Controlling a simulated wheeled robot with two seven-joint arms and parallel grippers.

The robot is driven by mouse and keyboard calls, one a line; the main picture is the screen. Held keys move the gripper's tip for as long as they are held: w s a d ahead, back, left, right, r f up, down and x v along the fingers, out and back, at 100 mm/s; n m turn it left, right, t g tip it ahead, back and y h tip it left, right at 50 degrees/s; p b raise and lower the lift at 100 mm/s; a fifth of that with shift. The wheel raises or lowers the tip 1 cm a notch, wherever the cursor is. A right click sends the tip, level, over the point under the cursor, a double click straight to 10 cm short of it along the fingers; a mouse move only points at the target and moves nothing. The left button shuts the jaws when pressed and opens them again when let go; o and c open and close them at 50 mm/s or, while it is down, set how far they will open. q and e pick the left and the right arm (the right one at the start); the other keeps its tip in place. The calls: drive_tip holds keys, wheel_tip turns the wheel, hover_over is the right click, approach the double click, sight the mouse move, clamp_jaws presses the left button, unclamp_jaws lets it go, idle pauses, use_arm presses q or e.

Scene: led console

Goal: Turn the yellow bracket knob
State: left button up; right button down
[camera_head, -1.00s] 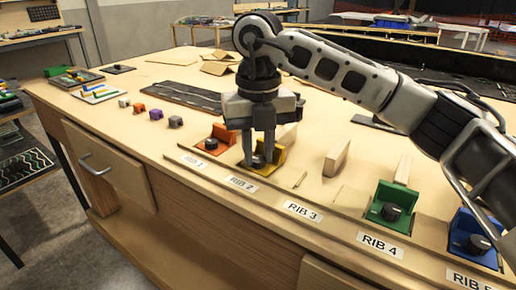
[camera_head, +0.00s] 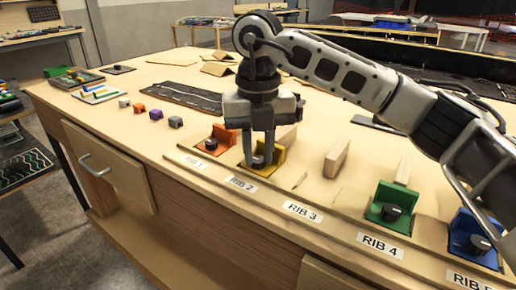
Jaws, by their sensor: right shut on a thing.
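The yellow bracket (camera_head: 277,161) sits on the bench behind the RIB 2 label (camera_head: 240,184). Its dark knob (camera_head: 258,162) is at the bracket's front, mostly hidden by my fingers. My right gripper (camera_head: 258,158) points straight down over the bracket and is shut on the knob. The knob's turn angle cannot be made out. My left gripper is not in view.
An orange bracket (camera_head: 224,138) stands close on the left. A wooden rib (camera_head: 337,158), a green bracket (camera_head: 385,199) and a blue bracket (camera_head: 470,232) stand to the right. Several small blocks lie at the back left.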

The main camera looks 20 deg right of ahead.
sight(259, 160)
drive_tip(key=shift+w+r, duration=0.1)
drive_tip(key=shift+r, duration=0.2)
drive_tip(key=c, duration=1.5)
unclamp_jaws()
drive_tip(key=shift+f, duration=0.1)
use_arm(q)
drive_tip(key=p, duration=0.2)
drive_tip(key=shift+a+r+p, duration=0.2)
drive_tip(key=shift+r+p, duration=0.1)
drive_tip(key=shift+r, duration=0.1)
use_arm(e)
wheel_tip(259, 160, up, 16)
